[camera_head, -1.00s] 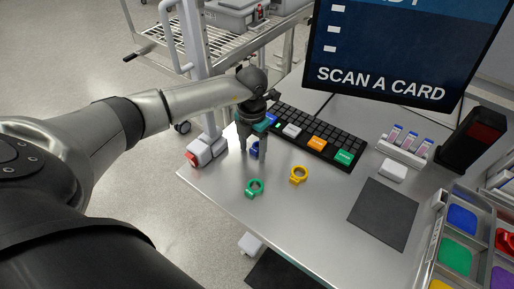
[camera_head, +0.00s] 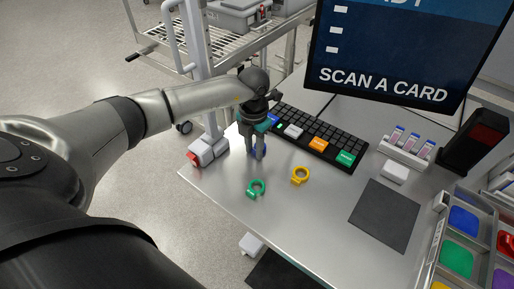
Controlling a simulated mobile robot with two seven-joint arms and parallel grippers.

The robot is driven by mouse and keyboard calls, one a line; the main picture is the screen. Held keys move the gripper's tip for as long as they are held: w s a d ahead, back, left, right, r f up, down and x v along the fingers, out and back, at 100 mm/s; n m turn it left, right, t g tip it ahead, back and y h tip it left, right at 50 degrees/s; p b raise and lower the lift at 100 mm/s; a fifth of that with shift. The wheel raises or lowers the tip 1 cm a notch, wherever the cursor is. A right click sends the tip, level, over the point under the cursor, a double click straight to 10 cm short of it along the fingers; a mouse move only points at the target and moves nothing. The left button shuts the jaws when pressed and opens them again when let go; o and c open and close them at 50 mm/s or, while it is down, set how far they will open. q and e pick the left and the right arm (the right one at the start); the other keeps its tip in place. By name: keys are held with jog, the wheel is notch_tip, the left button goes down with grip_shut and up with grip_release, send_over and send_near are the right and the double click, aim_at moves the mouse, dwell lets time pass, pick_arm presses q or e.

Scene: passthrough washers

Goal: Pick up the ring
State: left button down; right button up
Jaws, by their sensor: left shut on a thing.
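A green ring (camera_head: 257,194) and a yellow ring (camera_head: 294,180) lie flat on the grey metal table (camera_head: 290,225) near its front left part. A blue ring (camera_head: 263,151) is partly hidden by the fingers of my left gripper (camera_head: 257,156). The gripper points down at the table behind the green ring, with its fingers close together and shut on the blue ring. Whether the blue ring touches the table I cannot tell. My right gripper is not in view.
A black keyboard (camera_head: 328,146) with coloured keys lies just right of the gripper. A screen (camera_head: 400,50) stands behind it. A dark mat (camera_head: 384,217), a vial rack (camera_head: 407,153) and trays with coloured pieces (camera_head: 463,221) are to the right. The table's front left edge is close.

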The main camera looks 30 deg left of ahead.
aim_at(254, 151)
pick_arm(q)
jog(key=shift+r, duration=0.1)
notch_tip(254, 151, up, 20)
jog(key=shift+p, duration=0.35)
jog(key=shift+d, duration=0.1)
